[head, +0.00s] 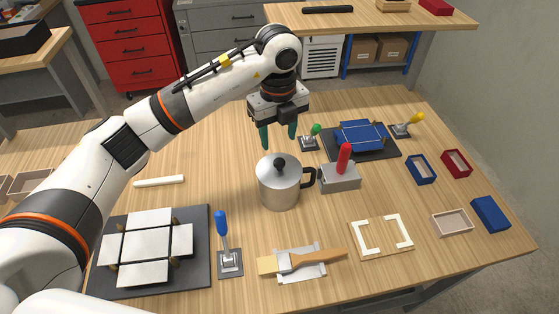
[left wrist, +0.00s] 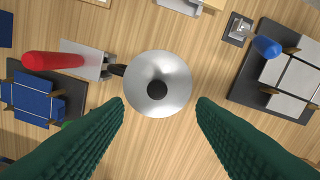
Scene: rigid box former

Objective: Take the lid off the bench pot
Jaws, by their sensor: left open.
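The bench pot (head: 279,193) is a silver metal pot with a dark side handle on its right, standing upright on the wooden bench. Its domed silver lid (head: 268,169) is on top, with a black knob (head: 280,163). My left gripper (head: 278,140) is open and empty, its green fingers pointing down above and just behind the pot. In the left wrist view the lid (left wrist: 158,99) and its knob (left wrist: 157,90) lie between and beyond the two spread fingers, apart from them. My right gripper is not in view.
A red-handled block (head: 341,177) stands close to the pot's handle. A blue-handled clamp (head: 229,260) and a dark board with white panels (head: 150,245) are at front left. A blue folded blank (head: 361,136) is behind right.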

